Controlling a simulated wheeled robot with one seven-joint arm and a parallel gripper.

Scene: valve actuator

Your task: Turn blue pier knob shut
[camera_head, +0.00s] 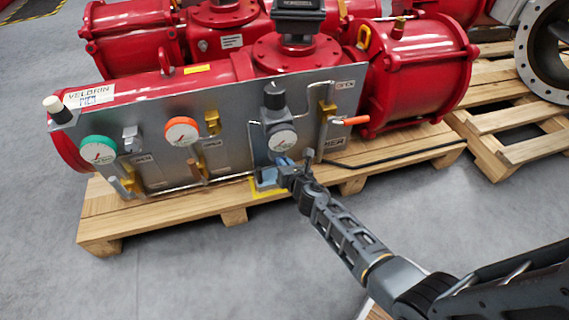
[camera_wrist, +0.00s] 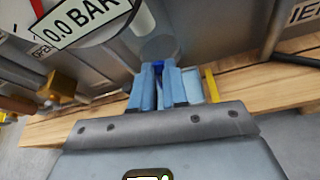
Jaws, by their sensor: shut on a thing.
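The blue pier knob (camera_wrist: 158,68) shows as a small dark blue piece between the two light blue fingers in the wrist view. Most of it is hidden by the fingers. My gripper (camera_wrist: 166,85) is shut on it from the front, and it also shows in the head view (camera_head: 284,164). There it reaches the lower part of the grey panel (camera_head: 230,125), just below a grey gauge (camera_head: 282,140). How far the knob is turned cannot be told.
The panel also carries a green-rimmed gauge (camera_head: 98,150), an orange-rimmed gauge (camera_head: 182,131) and an orange-handled lever (camera_head: 356,121) at the right. The red actuator (camera_head: 418,72) sits behind, on a wooden pallet (camera_head: 110,221). Grey floor is clear at the front left.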

